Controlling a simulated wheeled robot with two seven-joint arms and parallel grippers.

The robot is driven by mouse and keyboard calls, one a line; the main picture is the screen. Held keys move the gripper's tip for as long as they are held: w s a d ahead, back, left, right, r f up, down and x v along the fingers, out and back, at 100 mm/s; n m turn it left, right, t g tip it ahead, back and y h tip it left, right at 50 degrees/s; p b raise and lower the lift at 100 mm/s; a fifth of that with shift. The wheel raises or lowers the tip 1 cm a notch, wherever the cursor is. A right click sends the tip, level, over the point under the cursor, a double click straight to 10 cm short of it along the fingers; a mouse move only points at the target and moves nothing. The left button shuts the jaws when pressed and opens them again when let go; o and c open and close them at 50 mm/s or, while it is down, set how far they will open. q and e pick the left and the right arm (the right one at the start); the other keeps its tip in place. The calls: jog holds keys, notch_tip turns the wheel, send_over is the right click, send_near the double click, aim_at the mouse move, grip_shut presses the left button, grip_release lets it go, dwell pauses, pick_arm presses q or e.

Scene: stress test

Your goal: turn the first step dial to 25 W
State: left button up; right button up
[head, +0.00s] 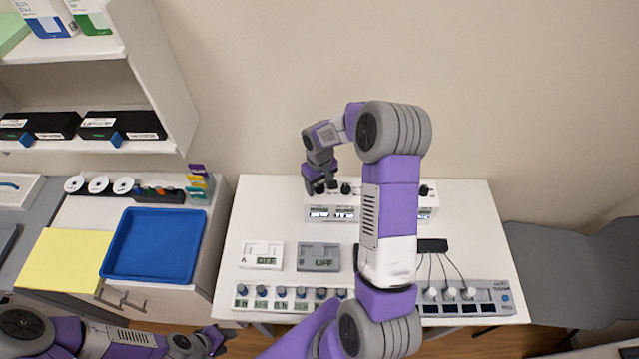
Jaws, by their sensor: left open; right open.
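A white control box (318,212) with black knobs along its top and small lit displays on its front stands at the back of the white table. My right arm reaches over the table and bends left. My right gripper (320,186) is open and points down at the box's leftmost knob area; whether it touches a knob I cannot tell. One black knob (346,188) shows just right of it, and another (424,191) near the box's right end. My arm hides the box's middle. The display values are too small to read. My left gripper (217,339) is open and empty at the lower left, away from the table.
Two small boxes reading OFF, A (262,255) and B (318,257), lie mid-table. A long knob panel (280,301) runs along the front edge, partly behind my arm. Left are a blue tray (153,245) and a shelf (140,60); right, a grey chair (575,285).

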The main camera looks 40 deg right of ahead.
aim_at(320, 186)
notch_tip(320, 186, up, 8)
jog(key=shift+f, duration=0.15)
dwell(0.3)
jog(key=shift+f, duration=0.1)
dwell(0.3)
